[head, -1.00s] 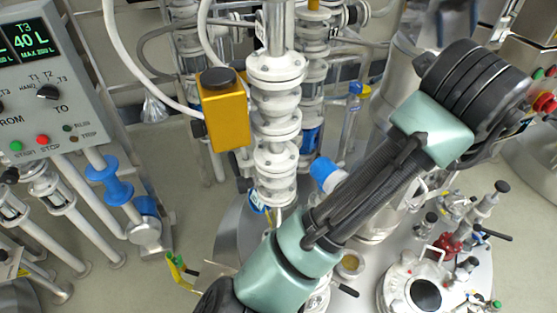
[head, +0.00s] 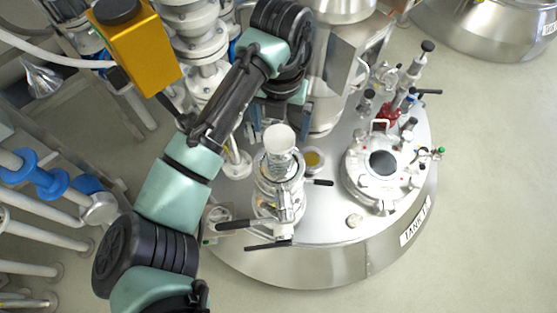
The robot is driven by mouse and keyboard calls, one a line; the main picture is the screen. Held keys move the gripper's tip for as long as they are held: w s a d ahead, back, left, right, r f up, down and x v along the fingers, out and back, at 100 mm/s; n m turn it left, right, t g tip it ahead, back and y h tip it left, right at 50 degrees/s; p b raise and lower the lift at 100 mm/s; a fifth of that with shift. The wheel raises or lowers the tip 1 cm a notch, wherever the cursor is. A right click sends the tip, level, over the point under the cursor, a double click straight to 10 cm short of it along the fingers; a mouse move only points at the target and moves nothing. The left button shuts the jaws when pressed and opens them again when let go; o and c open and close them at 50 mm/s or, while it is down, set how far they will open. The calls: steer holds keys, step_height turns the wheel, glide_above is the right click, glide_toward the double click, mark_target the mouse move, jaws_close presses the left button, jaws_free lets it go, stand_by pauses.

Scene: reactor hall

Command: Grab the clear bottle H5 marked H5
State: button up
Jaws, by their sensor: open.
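No label H5 is readable in the head view, and I cannot pick out the bottle with certainty. A clear glass cylinder with a white round top (head: 280,150) stands on a metal fitting of the tank lid; I cannot tell whether it is the bottle. My gripper (head: 284,114) is at the end of my arm, pointing down just behind that white top. Its two bluish fingers look apart, with nothing seen between them. My wrist hides part of the gripper and the area behind it.
The steel tank (head: 300,262) has a round hatch (head: 383,163), several valves and a red fitting (head: 388,113). A yellow box (head: 137,47) and white flanged pipes (head: 190,45) stand at the upper left. Blue-collared pipes (head: 38,175) are at the left. Open floor (head: 490,200) lies at the right.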

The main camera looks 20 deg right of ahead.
mark_target(279, 137)
steer(key=shift+a+f+p, duration=0.1)
steer(key=shift+f+p, duration=0.35)
steer(key=shift+f, duration=2.3)
jaws_close()
